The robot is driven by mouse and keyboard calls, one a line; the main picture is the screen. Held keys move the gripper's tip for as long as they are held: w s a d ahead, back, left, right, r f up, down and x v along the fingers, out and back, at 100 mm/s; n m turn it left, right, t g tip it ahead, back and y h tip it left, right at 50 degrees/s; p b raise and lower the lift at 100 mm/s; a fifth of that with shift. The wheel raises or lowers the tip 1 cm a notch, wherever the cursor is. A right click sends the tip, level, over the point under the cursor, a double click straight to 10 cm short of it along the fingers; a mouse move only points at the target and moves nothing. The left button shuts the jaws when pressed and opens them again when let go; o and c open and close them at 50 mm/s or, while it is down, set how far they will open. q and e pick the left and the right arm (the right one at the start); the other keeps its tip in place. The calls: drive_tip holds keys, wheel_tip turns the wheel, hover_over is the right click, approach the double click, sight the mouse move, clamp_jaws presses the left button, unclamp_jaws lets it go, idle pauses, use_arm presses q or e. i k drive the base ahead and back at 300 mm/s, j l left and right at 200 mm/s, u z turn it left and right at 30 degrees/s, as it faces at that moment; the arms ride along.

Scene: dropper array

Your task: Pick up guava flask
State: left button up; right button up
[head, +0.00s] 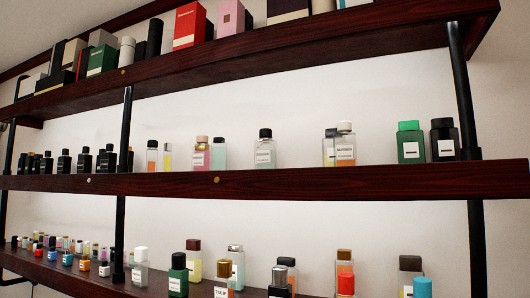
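Several small flasks with labels stand on the shelves in the head view. The labels are too small to read surely, so I cannot tell which is the guava flask. Neither of my grippers is in view.
The dark wooden middle shelf (300,184) spans the view. Black upright posts (461,90) stand at its front. The upper shelf (300,52) holds boxes, including a red box (191,28). The lower shelf is crowded with flasks, including a dark green one (178,278).

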sight(266, 157)
drive_tip(key=i+j+z, duration=0.15)
drive_tip(key=j, duration=0.2)
drive_tip(key=i+j+z, duration=0.15)
drive_tip(key=j, duration=0.2)
drive_tip(key=i+j+z, duration=0.15)
drive_tip(key=j, duration=0.25)
drive_tip(key=i+j+z, duration=0.15)
drive_tip(key=j, duration=0.25)
drive_tip(key=i+j+z, duration=0.2)
drive_tip(key=j, duration=0.2)
drive_tip(key=k, duration=0.05)
